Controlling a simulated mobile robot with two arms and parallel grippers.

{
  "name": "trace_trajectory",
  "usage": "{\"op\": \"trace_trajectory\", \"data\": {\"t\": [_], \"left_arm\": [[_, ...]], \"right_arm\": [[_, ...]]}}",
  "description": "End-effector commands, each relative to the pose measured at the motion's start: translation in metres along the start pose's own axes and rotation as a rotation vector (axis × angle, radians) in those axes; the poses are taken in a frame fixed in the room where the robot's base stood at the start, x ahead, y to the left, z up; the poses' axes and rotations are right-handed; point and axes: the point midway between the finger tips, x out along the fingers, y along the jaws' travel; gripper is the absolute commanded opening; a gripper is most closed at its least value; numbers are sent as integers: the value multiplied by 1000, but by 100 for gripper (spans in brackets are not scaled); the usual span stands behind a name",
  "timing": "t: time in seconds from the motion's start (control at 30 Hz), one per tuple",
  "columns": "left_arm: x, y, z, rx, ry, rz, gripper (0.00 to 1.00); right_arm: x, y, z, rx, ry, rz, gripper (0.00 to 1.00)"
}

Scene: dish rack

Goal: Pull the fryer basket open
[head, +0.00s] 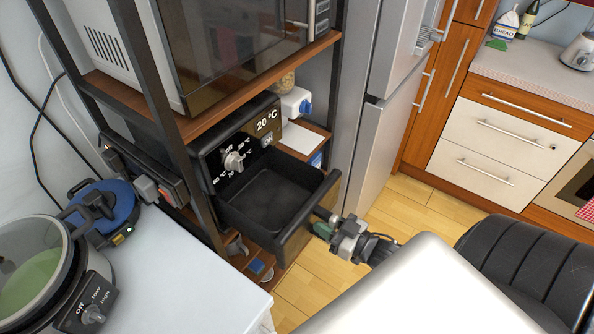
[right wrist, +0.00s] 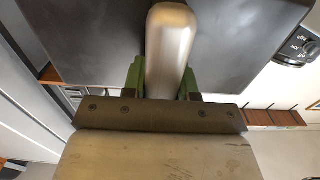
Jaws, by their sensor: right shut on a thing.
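The fryer (head: 238,140) is black, with a dial and a "20 °C" display, and stands on the shelf unit. Its black basket (head: 265,190) is pulled out toward the lower right, and its empty inside shows from above. My right gripper (head: 325,226) is at the basket's front. In the right wrist view the gripper (right wrist: 162,85) has green fingers on both sides of the rounded metal handle (right wrist: 171,45) and is shut on it. The dark basket front (right wrist: 100,40) lies behind the handle. My left gripper is in neither view.
A microwave (head: 230,45) sits on the shelf above the fryer. A fridge (head: 375,120) stands right of the shelf. Wooden floor (head: 425,205) shows beyond my gripper.

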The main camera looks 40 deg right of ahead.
Motion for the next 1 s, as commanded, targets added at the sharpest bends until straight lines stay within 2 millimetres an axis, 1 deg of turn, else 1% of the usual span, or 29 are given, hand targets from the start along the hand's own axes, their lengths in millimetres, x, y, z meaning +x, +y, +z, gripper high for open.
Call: {"op": "trace_trajectory", "data": {"t": [0.03, 0.1, 0.2, 0.3, 0.4, 0.57, 0.9, 0.93, 1.0], "left_arm": [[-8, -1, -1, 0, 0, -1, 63], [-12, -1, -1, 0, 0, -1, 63], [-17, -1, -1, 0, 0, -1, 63], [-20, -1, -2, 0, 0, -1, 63], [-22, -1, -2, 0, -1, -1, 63], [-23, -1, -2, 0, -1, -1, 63], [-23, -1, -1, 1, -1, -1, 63], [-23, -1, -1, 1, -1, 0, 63], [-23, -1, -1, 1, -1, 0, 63]], "right_arm": [[-16, 0, -3, 1, -6, 1, 0], [-32, 0, -3, 1, -5, 1, 0], [-52, 0, -2, 0, -3, 0, 0], [-67, 0, -1, 0, -2, 1, 0], [-77, 0, -1, 0, 0, 1, 0], [-84, 0, -1, 0, 3, 0, 0], [-85, 0, 0, 0, 4, 0, 0], [-85, 0, 0, -1, 4, 0, 31], [-85, 0, 0, 0, 4, 0, 41]]}}
